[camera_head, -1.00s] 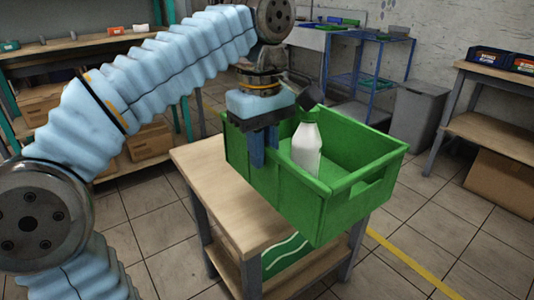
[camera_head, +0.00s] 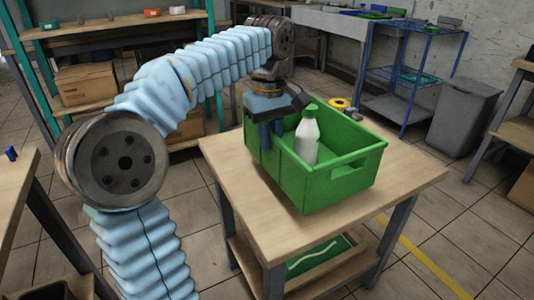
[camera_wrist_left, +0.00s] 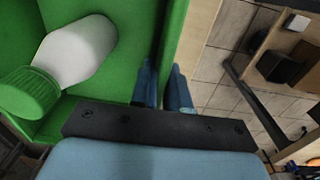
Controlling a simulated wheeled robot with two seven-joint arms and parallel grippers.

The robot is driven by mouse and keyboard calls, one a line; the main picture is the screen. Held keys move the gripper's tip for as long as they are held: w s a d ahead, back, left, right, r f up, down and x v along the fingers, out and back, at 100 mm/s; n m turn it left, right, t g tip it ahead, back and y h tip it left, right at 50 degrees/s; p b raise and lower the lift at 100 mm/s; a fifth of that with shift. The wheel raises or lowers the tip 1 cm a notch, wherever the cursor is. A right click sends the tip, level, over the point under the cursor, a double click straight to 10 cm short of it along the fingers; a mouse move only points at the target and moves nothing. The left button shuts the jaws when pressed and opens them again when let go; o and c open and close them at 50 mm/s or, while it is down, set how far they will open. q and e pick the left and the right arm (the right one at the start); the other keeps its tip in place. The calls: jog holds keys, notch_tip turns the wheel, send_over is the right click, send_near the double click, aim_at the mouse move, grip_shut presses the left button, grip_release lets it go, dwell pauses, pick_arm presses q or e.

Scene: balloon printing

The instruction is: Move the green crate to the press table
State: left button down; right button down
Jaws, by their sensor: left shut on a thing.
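The green crate (camera_head: 345,178) is over the middle of a wooden table (camera_head: 400,180) in the head view. Whether its bottom touches the top is hard to tell. A white bottle with a green cap (camera_head: 307,140) stands inside it. My left gripper (camera_head: 270,143) is shut on the crate's left wall, pointing down. In the left wrist view the crate wall (camera_wrist_left: 174,35) runs between the two blue fingers (camera_wrist_left: 161,68), with the bottle (camera_wrist_left: 75,52) beside them. My right gripper is not in view.
A yellow ring-shaped thing (camera_head: 340,104) lies behind the crate on the table. A lower shelf holds a green-and-white board (camera_head: 318,255). A blue rack (camera_head: 410,75) and a grey bin (camera_head: 465,115) stand behind. Another wooden table (camera_head: 12,185) is at the left edge.

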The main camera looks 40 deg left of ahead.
aim_at(267, 168)
pick_arm(q)
jog(key=shift+w+a+f, duration=0.15)
jog(key=shift+a+f, duration=0.2)
jog(key=shift+f, duration=0.1)
jog(key=f, duration=0.2)
jog(key=a+f, duration=0.1)
jog(key=shift+w+f, duration=0.3)
jog(key=shift+f, duration=0.45)
jog(key=shift+b, duration=0.3)
jog(key=shift+f, duration=0.2)
jog(key=c, duration=1.1)
grip_release()
